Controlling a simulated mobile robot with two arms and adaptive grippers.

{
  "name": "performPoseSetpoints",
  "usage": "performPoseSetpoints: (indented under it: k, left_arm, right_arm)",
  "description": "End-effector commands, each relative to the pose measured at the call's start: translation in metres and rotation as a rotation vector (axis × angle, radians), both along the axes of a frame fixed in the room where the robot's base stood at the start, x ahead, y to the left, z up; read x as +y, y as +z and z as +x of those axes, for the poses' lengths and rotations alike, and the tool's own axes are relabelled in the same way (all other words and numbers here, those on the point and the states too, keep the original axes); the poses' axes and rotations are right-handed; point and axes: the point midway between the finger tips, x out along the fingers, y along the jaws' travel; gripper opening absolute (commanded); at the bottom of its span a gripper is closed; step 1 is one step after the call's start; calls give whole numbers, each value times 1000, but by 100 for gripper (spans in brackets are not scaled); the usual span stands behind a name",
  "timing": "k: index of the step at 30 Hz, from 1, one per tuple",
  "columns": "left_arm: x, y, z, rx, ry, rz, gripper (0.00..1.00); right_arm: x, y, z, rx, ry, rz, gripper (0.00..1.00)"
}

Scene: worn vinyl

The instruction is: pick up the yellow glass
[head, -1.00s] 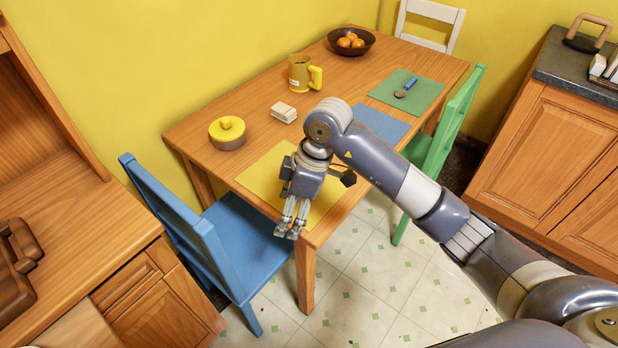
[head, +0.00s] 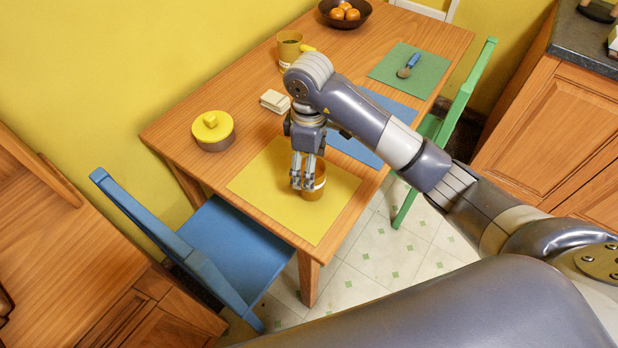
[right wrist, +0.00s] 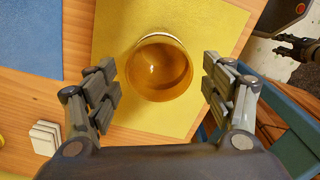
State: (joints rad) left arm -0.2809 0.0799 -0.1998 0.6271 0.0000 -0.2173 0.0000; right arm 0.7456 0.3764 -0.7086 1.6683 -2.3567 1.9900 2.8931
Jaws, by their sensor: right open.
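The yellow glass (head: 316,189) stands on the yellow placemat (head: 262,182), partly hidden behind my gripper's fingers in the head view. In the right wrist view the amber, see-through glass (right wrist: 160,70) is seen from above, with its round rim between the two fingers. My right gripper (head: 303,178) points down at the glass. Its fingers (right wrist: 160,92) are spread wide, with a gap to the glass on each side. In the right wrist view a dark claw-like shape, which looks like my left gripper (right wrist: 297,46), shows at the right edge; its jaws are unclear.
A bowl of oranges (head: 345,13) is at the far end. A blue chair (head: 225,245) and a green chair (head: 460,95) flank the table.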

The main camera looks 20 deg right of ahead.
Motion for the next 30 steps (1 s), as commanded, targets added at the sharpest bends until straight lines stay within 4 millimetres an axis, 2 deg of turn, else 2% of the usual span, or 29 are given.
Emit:
performPoseSetpoints:
  k: [3, 6, 9, 13, 18, 22, 27, 29, 30]
  left_arm:
    - [1, 0, -23, 33, 0, 3, 40]
    - [2, 0, -38, 55, 0, 5, 40]
    - [3, 2, -45, 64, 0, 6, 40]
    - [2, 8, -37, 53, 0, 4, 40]
    - [0, 11, -13, 16, 0, 0, 40]
    - [0, 12, -5, 5, 0, -1, 40]
    - [0, 11, -11, 15, 0, 1, 40]
    - [1, 11, -15, 21, 0, 2, 40]
    - [1, 11, -18, 24, 0, 1, 40]
  right_arm:
    - [0, -17, 0, 2, 1, 1, 75]
    - [0, -25, 0, -1, 0, 1, 75]
    - [-1, -31, 0, -1, 0, 2, 75]
    - [-5, -49, -1, 3, 0, -1, 75]
    - [-6, -72, 0, -1, 2, 1, 75]
    - [-6, -78, 1, -2, 2, 1, 75]
    - [-5, -78, 1, -3, 2, 2, 75]
    - [-5, -78, 1, -3, 2, 2, 64]
    - [-5, -78, 1, -3, 2, 2, 55]
